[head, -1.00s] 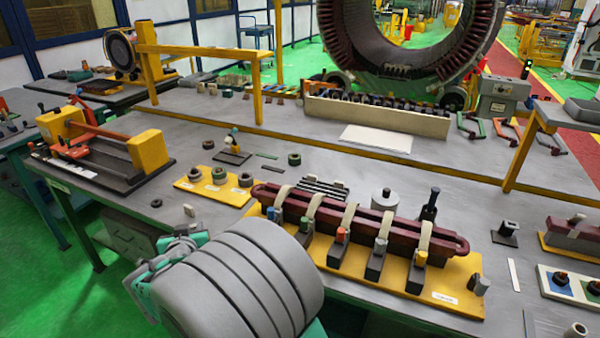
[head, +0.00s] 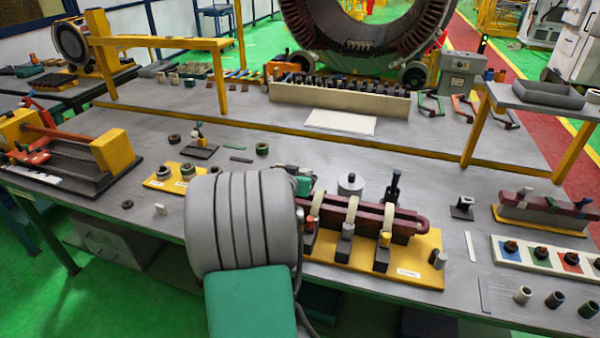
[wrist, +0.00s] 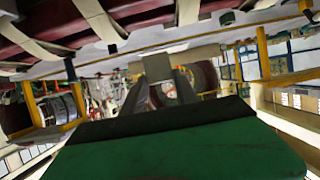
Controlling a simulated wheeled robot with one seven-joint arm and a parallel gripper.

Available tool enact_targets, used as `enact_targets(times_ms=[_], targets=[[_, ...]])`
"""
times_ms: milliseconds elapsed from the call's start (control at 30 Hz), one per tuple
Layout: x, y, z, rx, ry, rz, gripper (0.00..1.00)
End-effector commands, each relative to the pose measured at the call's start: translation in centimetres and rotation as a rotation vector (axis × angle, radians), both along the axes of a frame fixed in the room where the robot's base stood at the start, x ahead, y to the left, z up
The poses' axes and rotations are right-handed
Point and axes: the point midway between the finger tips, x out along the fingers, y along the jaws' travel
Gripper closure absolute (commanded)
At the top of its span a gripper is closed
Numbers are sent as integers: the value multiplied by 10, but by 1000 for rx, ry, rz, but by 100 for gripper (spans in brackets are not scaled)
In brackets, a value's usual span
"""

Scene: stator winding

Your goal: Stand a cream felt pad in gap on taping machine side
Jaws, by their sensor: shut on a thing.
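In the wrist view my gripper (wrist: 158,82) has its two dark fingers shut on a small pale piece (wrist: 157,66), seemingly the cream felt pad; its edges are blurred. In the head view my gripper is hidden behind my own grey arm. A maroon coil (head: 405,221) with cream straps lies along a yellow base (head: 425,268) right of my arm, which covers the coil's left part. The coil and straps also show at the top of the wrist view (wrist: 55,18). I cannot tell which gap is meant. A ring-shaped machine (head: 70,45), possibly the taping machine, stands far left.
A small cream piece (head: 160,209) stands on the table left of my arm. Dark posts with coloured tops line the coil's front. A grey canister (head: 350,184) and a dark upright tool (head: 393,188) stand behind it. A tray of coloured squares (head: 540,258) lies right.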

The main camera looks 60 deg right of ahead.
Motion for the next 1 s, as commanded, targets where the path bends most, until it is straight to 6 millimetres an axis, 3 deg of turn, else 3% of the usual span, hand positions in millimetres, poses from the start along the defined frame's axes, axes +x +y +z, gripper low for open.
enact_targets(times_ms=[733,1000], targets=[[1,0,-54,0,0,1,100],[1,0,-63,0,0,1,100]])
